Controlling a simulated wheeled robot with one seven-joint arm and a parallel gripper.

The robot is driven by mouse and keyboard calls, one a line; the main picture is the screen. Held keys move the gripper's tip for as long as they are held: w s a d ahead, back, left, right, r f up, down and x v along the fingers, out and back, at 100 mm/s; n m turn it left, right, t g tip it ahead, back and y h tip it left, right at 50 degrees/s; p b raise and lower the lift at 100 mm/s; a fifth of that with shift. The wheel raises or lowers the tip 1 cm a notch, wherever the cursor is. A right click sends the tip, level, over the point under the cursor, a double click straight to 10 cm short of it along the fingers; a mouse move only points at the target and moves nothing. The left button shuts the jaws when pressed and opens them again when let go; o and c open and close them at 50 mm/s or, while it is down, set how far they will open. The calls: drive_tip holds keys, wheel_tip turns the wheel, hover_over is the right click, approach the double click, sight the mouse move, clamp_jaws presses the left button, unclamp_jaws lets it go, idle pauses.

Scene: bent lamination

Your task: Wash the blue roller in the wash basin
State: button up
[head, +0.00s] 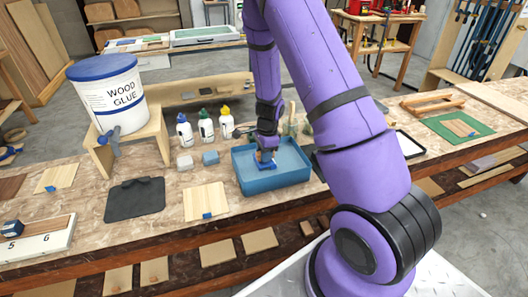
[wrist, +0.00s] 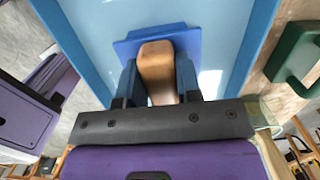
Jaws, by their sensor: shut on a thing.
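The wash basin (head: 285,182) is a blue rectangular tub near the middle of the workbench, with lighter blue inside. My gripper (head: 266,150) reaches down over its left part. In the wrist view my gripper (wrist: 158,80) is shut on the wooden handle of the blue roller (wrist: 155,70). The roller's blue part (head: 266,165) is low inside the basin, below the fingers. The basin's walls (wrist: 85,55) show on both sides of the roller in the wrist view. I cannot tell whether the roller touches the basin floor.
Several glue bottles (head: 205,125) stand behind and left of the basin. Two small blocks (head: 210,158) sit just left of it. A wood glue bucket (head: 107,95) stands on a wooden stand. A light wood panel (head: 205,200) and a black mat (head: 135,200) lie further left.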

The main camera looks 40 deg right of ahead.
drive_tip(key=shift+d, duration=0.15)
drive_tip(key=shift+s+d, duration=0.2)
drive_tip(key=shift+d, duration=0.45)
drive_tip(key=shift+s+d, duration=0.2)
drive_tip(key=shift+d, duration=0.45)
drive_tip(key=shift+w+a, duration=0.3)
drive_tip(key=shift+a, duration=0.65)
drive_tip(key=shift+w+a, duration=0.25)
drive_tip(key=shift+a, duration=0.75)
drive_tip(key=shift+w+a, duration=0.3)
drive_tip(key=shift+a, duration=0.65)
drive_tip(key=shift+s+d, duration=0.3)
drive_tip(key=shift+d, duration=0.65)
drive_tip(key=shift+s+d, duration=0.25)
drive_tip(key=shift+d, duration=0.75)
drive_tip(key=shift+s+d, duration=0.3)
drive_tip(key=shift+d, duration=0.65)
